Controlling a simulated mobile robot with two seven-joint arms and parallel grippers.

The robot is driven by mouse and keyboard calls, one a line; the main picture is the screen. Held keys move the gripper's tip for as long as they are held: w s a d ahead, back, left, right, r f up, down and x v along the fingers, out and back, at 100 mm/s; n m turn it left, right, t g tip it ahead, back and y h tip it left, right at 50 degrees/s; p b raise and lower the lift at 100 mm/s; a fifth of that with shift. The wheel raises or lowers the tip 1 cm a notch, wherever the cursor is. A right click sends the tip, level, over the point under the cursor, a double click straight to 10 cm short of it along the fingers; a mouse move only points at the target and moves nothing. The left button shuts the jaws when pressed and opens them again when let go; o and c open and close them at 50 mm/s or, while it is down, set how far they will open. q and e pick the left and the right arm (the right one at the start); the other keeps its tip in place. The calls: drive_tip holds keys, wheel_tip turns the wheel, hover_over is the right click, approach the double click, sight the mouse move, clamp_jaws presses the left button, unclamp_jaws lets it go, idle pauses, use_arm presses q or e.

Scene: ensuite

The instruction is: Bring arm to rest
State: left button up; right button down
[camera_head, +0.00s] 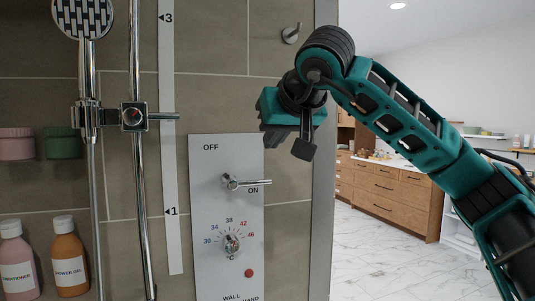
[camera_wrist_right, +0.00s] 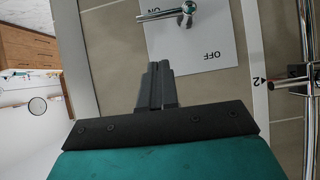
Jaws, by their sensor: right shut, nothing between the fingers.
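My right gripper (camera_head: 275,135) is raised at the upper middle of the head view, in front of the right part of the tiled wall. Its arm comes in from the right edge. In the right wrist view my right gripper (camera_wrist_right: 155,68) has its dark fingers together with nothing between them. The fingers point towards the shower panel (camera_head: 207,185). The chrome lever (camera_head: 245,183) on the panel points right, beside the word ON. It also shows in the right wrist view (camera_wrist_right: 185,10), beyond the fingertips and apart from them. My left gripper is not in view.
A temperature dial (camera_head: 231,244) sits below the lever. A vertical shower rail (camera_head: 136,190) with a hand shower (camera_head: 84,18) stands left. Bottles (camera_head: 70,258) are at the lower left. Wooden drawers (camera_head: 390,193) stand behind my right arm. The marble floor (camera_head: 375,255) is clear.

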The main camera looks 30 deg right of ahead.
drive_tip(key=s+a+f+m+g+y, duration=0.25)
drive_tip(key=a+f+m+y, duration=0.35)
drive_tip(key=a, duration=0.4)
drive_tip(key=s+a+f+m+g+y, duration=0.2)
drive_tip(key=a+f+m+g+y, duration=0.2)
drive_tip(key=a+f+y, duration=0.45)
drive_tip(key=s+a+f+m+g+y, duration=0.25)
drive_tip(key=a+f+m+y, duration=0.2)
drive_tip(key=a+y, duration=0.55)
drive_tip(key=w+d+f+m+t+h, duration=0.25)
drive_tip(key=f+m+t+h, duration=0.45)
drive_tip(key=m, duration=1)
drive_tip(key=w+d+f+m+t+h, duration=0.2)
drive_tip(key=d+f+m+t+h, duration=0.2)
drive_tip(key=f+m+t, duration=0.9)
drive_tip(key=s+d+f+m+g+h, duration=0.2)
drive_tip(key=s+f+m+g+h, duration=0.1)
drive_tip(key=s+f+m, duration=0.2)
drive_tip(key=s+d+f+m+g+h, duration=0.3)
drive_tip(key=s+f+m+g, duration=0.1)
drive_tip(key=f+m, duration=0.5)
drive_tip(key=s+d+f+m+g+h, duration=0.2)
drive_tip(key=s+f+m+g+h, duration=0.1)
drive_tip(key=s+f+m, duration=0.4)
drive_tip(key=shift+d+m+g, duration=0.3)
drive_tip(key=shift+m+g, duration=0.25)
drive_tip(key=shift+g, duration=0.15)
